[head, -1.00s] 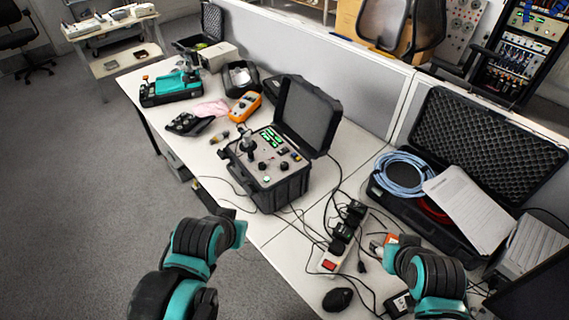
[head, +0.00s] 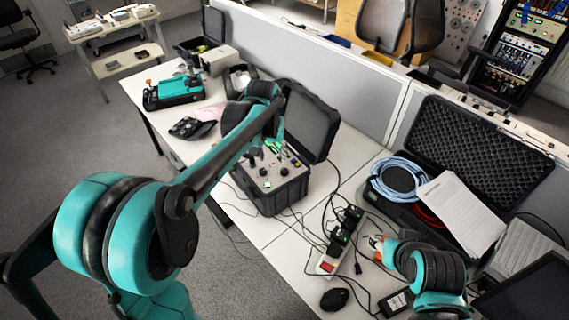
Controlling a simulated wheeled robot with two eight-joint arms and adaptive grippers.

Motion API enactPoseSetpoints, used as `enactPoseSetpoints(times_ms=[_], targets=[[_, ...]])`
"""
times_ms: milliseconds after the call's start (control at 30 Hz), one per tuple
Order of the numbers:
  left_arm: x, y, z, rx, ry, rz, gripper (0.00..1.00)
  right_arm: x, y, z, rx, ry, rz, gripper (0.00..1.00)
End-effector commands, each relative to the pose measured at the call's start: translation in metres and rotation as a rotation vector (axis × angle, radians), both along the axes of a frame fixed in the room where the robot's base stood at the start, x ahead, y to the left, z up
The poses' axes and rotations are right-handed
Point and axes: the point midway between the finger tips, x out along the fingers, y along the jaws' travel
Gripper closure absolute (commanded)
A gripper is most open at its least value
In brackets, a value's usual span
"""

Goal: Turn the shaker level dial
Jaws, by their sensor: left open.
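The shaker control unit (head: 285,195) is a black case with its lid open, standing on the white desk near the middle. Its grey panel carries small dark knobs and green displays, partly hidden by my left arm. I cannot tell which knob is the level dial. My left arm reaches in from the left, and my left gripper (head: 270,143) is open above the back part of the panel, small and partly hidden by its wrist. I cannot tell whether it touches anything. My right arm is at the lower right; its gripper fingers are not clear beside an orange-and-white item (head: 377,243).
A power strip (head: 334,252) and loose cables lie right of the unit, with a black mouse (head: 335,299) in front. An open case with a blue cable coil (head: 397,178) and papers (head: 460,212) is at right. A teal device (head: 174,92) stands at the far left end.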

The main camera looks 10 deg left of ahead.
Motion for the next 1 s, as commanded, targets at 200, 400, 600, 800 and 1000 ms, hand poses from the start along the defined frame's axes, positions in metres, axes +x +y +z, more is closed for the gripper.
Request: enactPoseSetpoints(times_ms=[200,400,600,800,1000], targets=[[0.063,-0.014,-0.041,0.004,0.120,0.011,0.54,0.000,0.000,0.021,0.000,0.000,0.000,0.54],[0.088,-0.021,-0.076,0.007,0.190,0.019,0.54,0.000,0.000,0.028,0.000,0.000,0.000,0.54],[0.093,-0.022,-0.094,0.009,0.206,0.021,0.54,0.000,0.000,0.027,0.000,0.000,0.000,0.54],[0.093,-0.022,-0.126,0.009,0.205,0.021,0.54,0.000,0.000,0.020,0.000,0.000,0.000,0.54],[0.092,-0.022,-0.154,0.008,0.205,0.021,0.54,0.000,0.000,0.015,0.000,0.000,0.000,0.54]])
